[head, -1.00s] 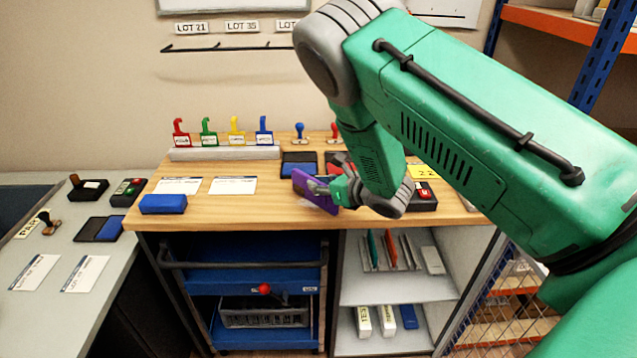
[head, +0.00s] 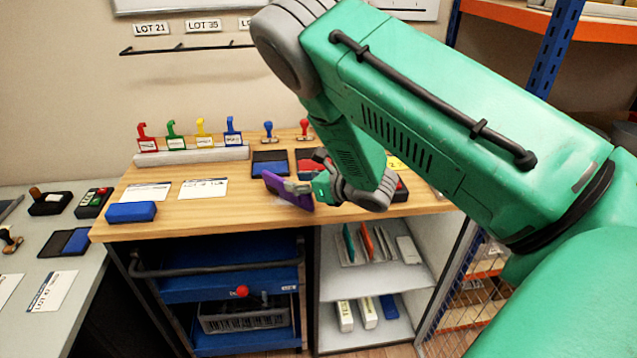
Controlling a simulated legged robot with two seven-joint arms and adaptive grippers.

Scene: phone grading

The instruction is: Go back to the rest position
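My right arm comes in from the right and covers much of the view. My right gripper (head: 300,187) is shut on a flat purple phone (head: 283,191), which is held tilted over the front part of the wooden bench (head: 240,212). The far finger is partly hidden by the phone. I cannot tell whether the phone's lower edge touches the bench. My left gripper is not in view.
A blue block (head: 131,212), white cards (head: 203,189), ink pads (head: 270,162), stamps (head: 268,131) and coloured tags (head: 232,131) stand on the bench. Below are a blue cart (head: 228,285) and a shelf (head: 375,270). A grey side table (head: 30,250) is at left.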

